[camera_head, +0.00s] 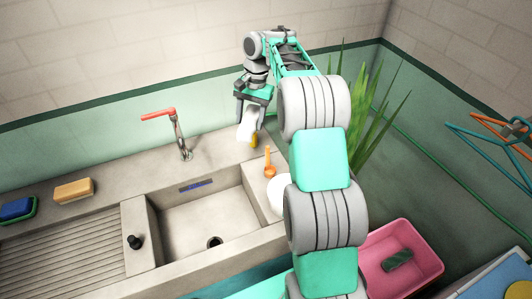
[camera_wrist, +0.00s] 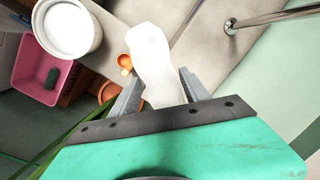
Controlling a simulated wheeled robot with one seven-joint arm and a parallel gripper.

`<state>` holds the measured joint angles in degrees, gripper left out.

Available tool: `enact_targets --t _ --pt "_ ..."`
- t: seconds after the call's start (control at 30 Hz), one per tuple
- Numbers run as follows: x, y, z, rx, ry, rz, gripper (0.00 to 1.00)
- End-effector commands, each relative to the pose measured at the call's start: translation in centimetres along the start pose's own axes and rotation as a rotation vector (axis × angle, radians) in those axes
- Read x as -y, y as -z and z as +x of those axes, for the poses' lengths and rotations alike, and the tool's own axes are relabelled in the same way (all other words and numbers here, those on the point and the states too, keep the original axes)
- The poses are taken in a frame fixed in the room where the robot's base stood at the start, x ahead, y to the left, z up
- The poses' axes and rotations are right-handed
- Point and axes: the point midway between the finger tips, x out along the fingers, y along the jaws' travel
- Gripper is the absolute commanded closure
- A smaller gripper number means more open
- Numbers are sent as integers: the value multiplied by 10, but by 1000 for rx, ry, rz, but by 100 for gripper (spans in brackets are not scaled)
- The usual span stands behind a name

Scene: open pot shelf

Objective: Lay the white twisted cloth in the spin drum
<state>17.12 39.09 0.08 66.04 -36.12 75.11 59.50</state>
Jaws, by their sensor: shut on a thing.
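My gripper (camera_head: 250,115) is above the counter at the back right of the sink. It is shut on the white twisted cloth (camera_head: 247,131), which hangs down from the fingers. In the wrist view the cloth (camera_wrist: 155,60) sticks out between the two fingers of my gripper (camera_wrist: 160,92). A white round tub (camera_head: 278,194), which seems to be the spin drum, stands right of the sink, partly hidden by my arm. In the wrist view the tub (camera_wrist: 68,28) shows at the upper left, apart from the cloth. Its inside looks plain white.
An orange long-handled thing (camera_head: 268,165) stands between sink and tub. A tap (camera_head: 181,140) with a red lever rises behind the sink basin (camera_head: 205,222). A plant (camera_head: 370,125) stands right of my gripper. A pink basin (camera_head: 405,250) is at lower right.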

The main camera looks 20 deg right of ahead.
Motion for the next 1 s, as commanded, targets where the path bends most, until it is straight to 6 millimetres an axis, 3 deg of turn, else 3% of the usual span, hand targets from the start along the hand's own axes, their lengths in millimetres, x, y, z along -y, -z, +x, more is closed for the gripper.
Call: enact_targets --t 0.03,0.1,0.23,0.63,0.87,1.0 --pt "-4 16 -15 2 11 61 95" --pt "-9 33 -18 1 25 134 96" --pt "-15 48 -14 1 38 206 96" --pt "-28 59 92 4 37 219 96" --pt "-32 63 120 3 38 218 96" --pt "-35 66 146 4 37 217 96"
